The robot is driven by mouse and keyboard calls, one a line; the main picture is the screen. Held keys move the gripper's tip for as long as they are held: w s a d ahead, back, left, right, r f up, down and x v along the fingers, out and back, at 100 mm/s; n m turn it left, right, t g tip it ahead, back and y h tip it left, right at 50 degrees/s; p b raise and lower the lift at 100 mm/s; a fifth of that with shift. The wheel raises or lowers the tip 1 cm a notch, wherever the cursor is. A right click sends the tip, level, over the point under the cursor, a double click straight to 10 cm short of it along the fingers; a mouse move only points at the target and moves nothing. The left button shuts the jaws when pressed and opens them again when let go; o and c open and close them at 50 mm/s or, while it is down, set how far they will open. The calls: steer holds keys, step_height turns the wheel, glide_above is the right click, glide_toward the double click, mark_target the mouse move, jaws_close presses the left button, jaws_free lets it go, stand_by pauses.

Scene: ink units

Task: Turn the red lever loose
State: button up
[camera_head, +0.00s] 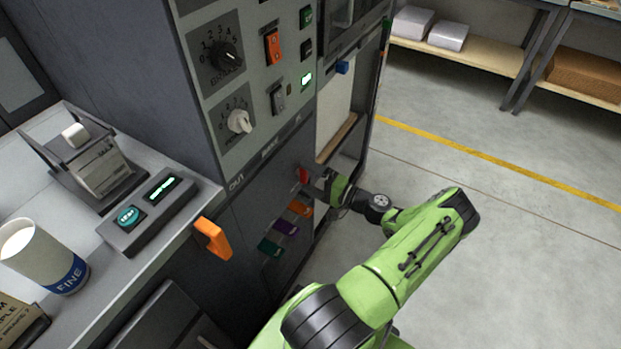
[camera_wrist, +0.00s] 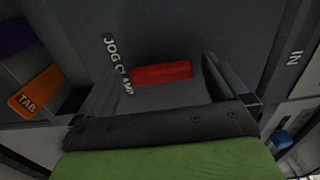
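The red lever (camera_wrist: 162,72) is on the dark front panel of the machine, beside the label "JOG CLAMP". In the wrist view it lies between the two fingers of my gripper (camera_wrist: 158,80), with a gap on both sides. In the head view the red lever (camera_head: 304,175) shows as a small red piece just left of my gripper (camera_head: 318,178). My gripper is open and faces the panel. Whether a fingertip touches the lever cannot be told.
Orange, purple and green tabs sit below the lever; the orange one (camera_wrist: 36,92) reads "TAB". An orange handle (camera_head: 213,238) sticks out from the counter edge at left. A blue knob (camera_head: 342,67) is above. The floor (camera_head: 470,180) at right is clear.

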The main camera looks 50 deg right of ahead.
steer(key=s+d+p, duration=0.1)
steer(key=s+p, duration=0.1)
steer(key=s, duration=1.3)
steer(key=shift+s+d, duration=0.2)
steer(key=shift+s, duration=0.15)
